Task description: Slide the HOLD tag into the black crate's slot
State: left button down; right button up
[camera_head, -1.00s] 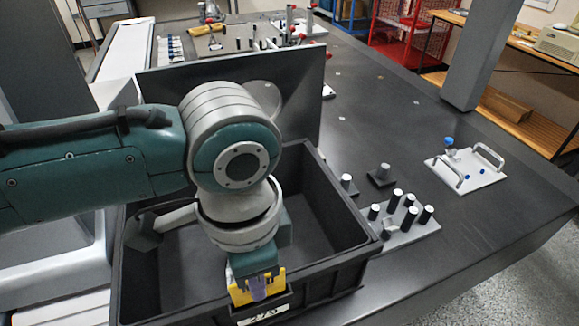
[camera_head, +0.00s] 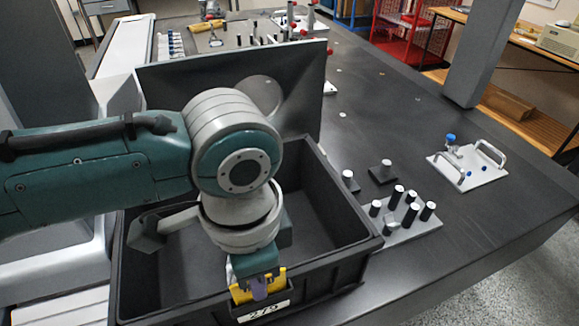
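The black crate (camera_head: 341,272) stands open at the table's near edge, with a white number label (camera_head: 263,311) on its front wall. My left gripper (camera_head: 260,288) points down at the crate's front wall, just above the label. It is shut on a yellow piece, seemingly the HOLD tag (camera_head: 239,294), whose middle is covered by a lilac finger. No lettering can be read on it. The slot is hidden by the gripper and tag, and I cannot tell whether the tag's lower edge is in it. My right gripper is not in view.
A dark upright panel (camera_head: 300,90) stands behind the crate. Right of the crate is a plate with several black-and-white cylinders (camera_head: 411,214), and farther right a white plate with handles (camera_head: 488,170).

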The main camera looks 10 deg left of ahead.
pick_arm(q)
jog(key=shift+f, duration=0.5)
jog(key=c, duration=0.7)
grip_release()
jog(key=shift+r+p, duration=3.55)
jog(key=shift+p, duration=0.25)
